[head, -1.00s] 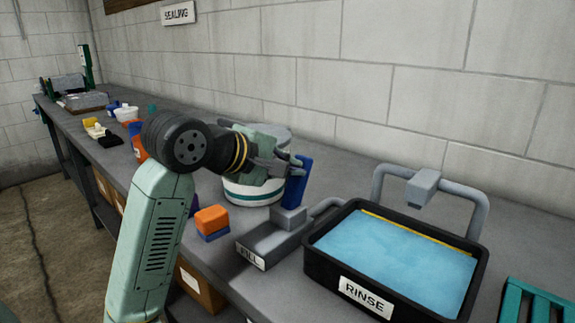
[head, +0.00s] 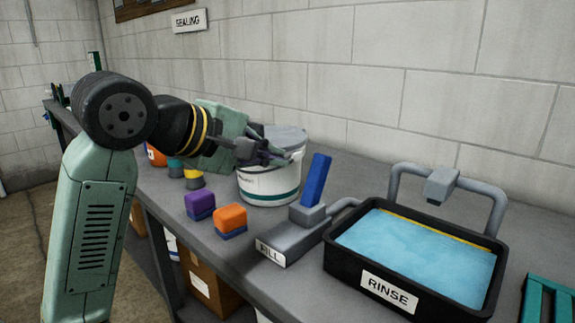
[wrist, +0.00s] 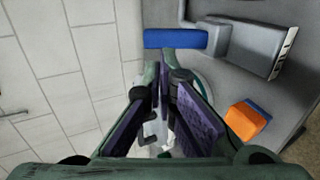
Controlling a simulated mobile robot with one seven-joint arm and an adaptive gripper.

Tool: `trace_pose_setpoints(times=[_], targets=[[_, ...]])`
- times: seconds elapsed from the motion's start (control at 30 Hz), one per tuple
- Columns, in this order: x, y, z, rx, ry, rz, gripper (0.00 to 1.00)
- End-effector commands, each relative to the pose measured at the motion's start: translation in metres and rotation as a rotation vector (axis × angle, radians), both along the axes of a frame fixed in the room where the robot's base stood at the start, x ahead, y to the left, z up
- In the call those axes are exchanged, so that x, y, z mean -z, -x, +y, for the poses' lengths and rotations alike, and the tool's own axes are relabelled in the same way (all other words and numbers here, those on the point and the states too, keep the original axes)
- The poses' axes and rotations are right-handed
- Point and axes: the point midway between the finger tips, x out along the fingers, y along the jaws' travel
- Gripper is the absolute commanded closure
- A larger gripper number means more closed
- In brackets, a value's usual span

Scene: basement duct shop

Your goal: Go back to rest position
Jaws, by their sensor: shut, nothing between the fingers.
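My gripper (head: 287,159) is shut and empty, held above the bench in front of the white bucket (head: 270,182). In the wrist view its fingers (wrist: 161,65) are together, with nothing between them. My arm reaches in from the left of the head view, bent at the elbow. The gripper hides part of the bucket's upper side. The blue lever (head: 315,180) on the grey FILL fixture (head: 291,236) stands to the right of the fingertips, apart from them in the head view.
An orange-and-blue block (head: 230,220) and a purple-and-blue block (head: 200,205) stand near the bench's front edge. At the right is the black RINSE tub (head: 345,270) of blue liquid, with a grey spout (head: 441,186) behind. A wall rises behind the bench.

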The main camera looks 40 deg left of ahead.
Motion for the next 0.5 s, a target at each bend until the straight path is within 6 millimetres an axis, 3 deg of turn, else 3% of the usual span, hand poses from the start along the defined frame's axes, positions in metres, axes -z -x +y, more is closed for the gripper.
trace_pose_setpoints(times=[0.2,0.5], targets=[[-0.009,0.021,0.002,0.000,0.001,0.000,1.00],[-0.012,0.022,0.000,0.005,0.006,-0.008,1.00]])
